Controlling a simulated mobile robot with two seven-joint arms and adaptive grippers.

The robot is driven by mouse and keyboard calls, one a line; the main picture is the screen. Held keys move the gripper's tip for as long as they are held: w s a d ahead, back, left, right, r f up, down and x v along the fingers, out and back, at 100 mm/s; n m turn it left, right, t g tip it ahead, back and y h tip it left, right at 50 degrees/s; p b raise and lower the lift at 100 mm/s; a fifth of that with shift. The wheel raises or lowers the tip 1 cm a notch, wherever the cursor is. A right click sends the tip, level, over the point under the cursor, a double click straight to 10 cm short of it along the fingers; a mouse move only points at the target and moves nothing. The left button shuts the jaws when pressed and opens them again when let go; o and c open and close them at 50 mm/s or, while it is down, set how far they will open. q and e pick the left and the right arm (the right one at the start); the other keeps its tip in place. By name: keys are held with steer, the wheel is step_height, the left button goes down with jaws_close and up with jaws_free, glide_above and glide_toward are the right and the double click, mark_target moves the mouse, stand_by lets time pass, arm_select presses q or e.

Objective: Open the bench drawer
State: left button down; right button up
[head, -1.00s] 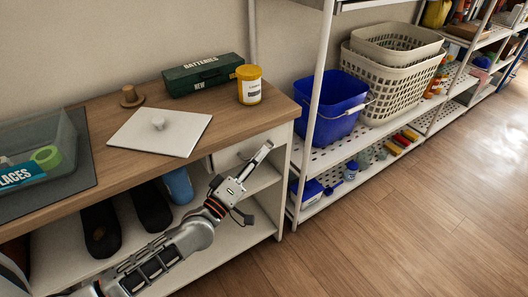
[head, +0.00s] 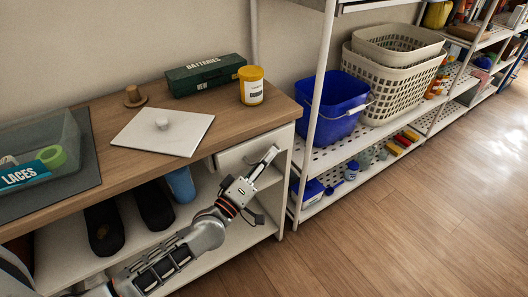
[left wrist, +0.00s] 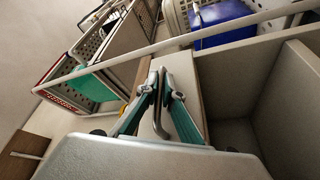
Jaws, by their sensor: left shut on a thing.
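The bench drawer (head: 232,157) is a white front under the right end of the wooden bench top. My left gripper (head: 273,153) is at the drawer front, by the bench's right side. In the left wrist view, the gripper's two fingers (left wrist: 160,78) are closed together around a thin metal handle (left wrist: 158,122). The gripper and arm cover part of the drawer front in the head view. I cannot tell exactly how far the drawer stands out. My right gripper is in neither view.
On the bench top (head: 108,104) are a white board (head: 190,138), a green box (head: 206,76), a yellow-lidded jar (head: 251,92) and a clear bin (head: 40,140). A blue cup (head: 181,184) and dark shoes (head: 103,228) sit below. A shelf upright (head: 317,110) stands right; the floor (head: 410,230) is clear.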

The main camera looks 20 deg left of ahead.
arm_select(q)
steer(key=s+d+p, duration=0.4)
steer(key=s+d, duration=0.7)
steer(key=d, duration=0.3)
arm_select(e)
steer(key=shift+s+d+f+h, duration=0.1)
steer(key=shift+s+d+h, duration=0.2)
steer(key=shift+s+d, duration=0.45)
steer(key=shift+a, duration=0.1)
arm_select(q)
steer(key=c, duration=2.5)
jaws_free()
steer(key=v, duration=1.2)
